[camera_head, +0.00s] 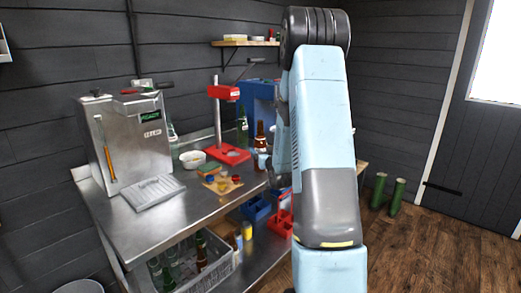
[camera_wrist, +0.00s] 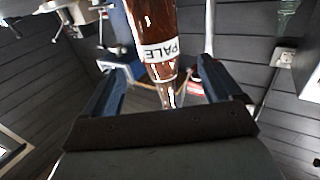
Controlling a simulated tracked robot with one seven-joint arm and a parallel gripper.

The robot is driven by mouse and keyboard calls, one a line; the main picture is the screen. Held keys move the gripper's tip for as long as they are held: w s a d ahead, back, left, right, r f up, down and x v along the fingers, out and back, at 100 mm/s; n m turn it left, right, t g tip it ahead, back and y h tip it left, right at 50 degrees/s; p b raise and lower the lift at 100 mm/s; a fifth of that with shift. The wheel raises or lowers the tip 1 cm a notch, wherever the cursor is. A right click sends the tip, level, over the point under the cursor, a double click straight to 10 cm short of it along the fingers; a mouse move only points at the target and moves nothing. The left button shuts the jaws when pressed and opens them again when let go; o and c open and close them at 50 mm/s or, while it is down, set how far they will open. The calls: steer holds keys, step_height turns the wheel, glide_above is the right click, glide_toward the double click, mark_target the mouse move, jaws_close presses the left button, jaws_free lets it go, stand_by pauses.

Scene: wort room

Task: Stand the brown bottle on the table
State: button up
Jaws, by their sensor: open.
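A brown bottle (camera_head: 260,133) with a pale label stands out at the back right of the steel table (camera_head: 205,206) in the head view, close to my arm. It looks upright there; its base is hard to make out. In the wrist view the brown bottle (camera_wrist: 152,18), labelled "PALE", lies between the two fingers of my gripper (camera_wrist: 165,66). The fingers are open, with a visible gap on each side of the bottle. In the head view my gripper is mostly hidden behind my arm.
A steel machine (camera_head: 128,140) and drip tray (camera_head: 153,192) stand at the left of the table. A red capping press (camera_head: 228,153), white bowl (camera_head: 192,159) and green bottle (camera_head: 242,130) stand behind. A crate (camera_head: 217,266) of bottles is below. The table's front middle is clear.

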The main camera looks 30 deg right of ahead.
steer(key=s+a+r+n+g+y, duration=0.1)
steer(key=s+a+r+g, duration=0.5)
steer(key=s+a+r, duration=0.7)
steer(key=s+a+r+g+y, duration=0.1)
steer(key=s+a+g, duration=0.2)
steer(key=s, duration=1)
steer(key=s+a+r+n+g+y, duration=0.1)
steer(key=s+a+g, duration=0.2)
steer(key=s+a, duration=0.4)
steer(key=s, duration=0.6)
steer(key=shift+a+r+y, duration=0.15)
steer(key=shift+a+y, duration=0.05)
steer(key=shift+y, duration=0.2)
steer(key=shift+d, duration=0.1)
